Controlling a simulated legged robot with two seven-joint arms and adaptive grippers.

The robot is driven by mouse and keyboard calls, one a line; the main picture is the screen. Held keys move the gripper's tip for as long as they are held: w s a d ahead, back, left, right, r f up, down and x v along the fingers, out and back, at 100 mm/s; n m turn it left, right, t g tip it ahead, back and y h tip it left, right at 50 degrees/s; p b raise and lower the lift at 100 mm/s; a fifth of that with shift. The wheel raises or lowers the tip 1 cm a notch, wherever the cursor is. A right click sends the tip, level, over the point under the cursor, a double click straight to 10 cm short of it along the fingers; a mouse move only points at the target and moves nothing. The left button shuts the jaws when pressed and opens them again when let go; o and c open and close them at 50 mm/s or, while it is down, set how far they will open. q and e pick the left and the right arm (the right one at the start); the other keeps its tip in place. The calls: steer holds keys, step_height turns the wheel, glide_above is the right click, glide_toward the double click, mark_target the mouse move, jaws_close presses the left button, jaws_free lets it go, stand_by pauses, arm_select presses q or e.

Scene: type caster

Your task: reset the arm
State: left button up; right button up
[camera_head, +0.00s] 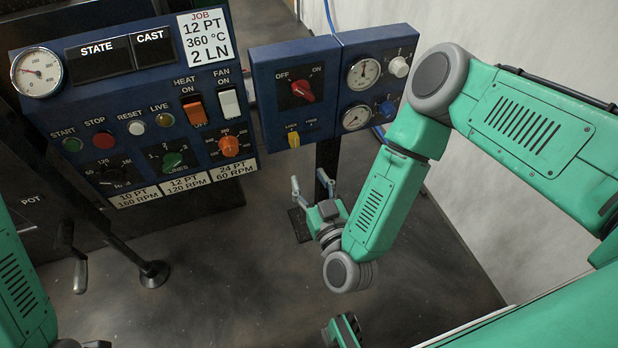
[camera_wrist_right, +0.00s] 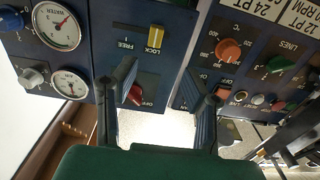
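My right arm comes in from the right in the head view, bent down at the elbow. My right gripper (camera_head: 311,188) hangs over the dark floor, in front of and below the small blue panel (camera_head: 262,99). In the right wrist view the two fingers of the right gripper (camera_wrist_right: 162,90) stand wide apart with nothing between them. Beyond them, upside down, are the red off/on knob (camera_wrist_right: 143,97) and the yellow lock lever (camera_wrist_right: 155,37). Part of my left arm (camera_head: 18,285) shows at the lower left; its fingers cannot be seen.
The large blue control panel (camera_head: 60,115) stands at the left with buttons, knobs and switches. Two gauges (camera_head: 364,74) sit on the right part of the small panel. A lever with a metal handle (camera_head: 80,274) stands at the left. The floor (camera_head: 220,290) in the middle is clear.

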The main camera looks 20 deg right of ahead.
steer(key=s+d+f+n+g+y+p, duration=0.25)
steer(key=s+g+p, duration=0.45)
steer(key=s+g, duration=0.35)
steer(key=s+d+r+m+g+h+p, duration=0.1)
steer(key=s+d+r+g, duration=0.1)
steer(key=s+d, duration=0.4)
steer(key=s+d+r+m+g+h+p, duration=0.1)
steer(key=s+d+r+g+h+p, duration=0.1)
steer(key=s+d+g, duration=0.3)
steer(key=s, duration=0.3)
steer(key=shift+s+d+r, duration=0.2)
steer(key=shift+d+r, duration=0.1)
steer(key=shift+d, duration=0.1)
steer(key=shift+w, duration=0.1)
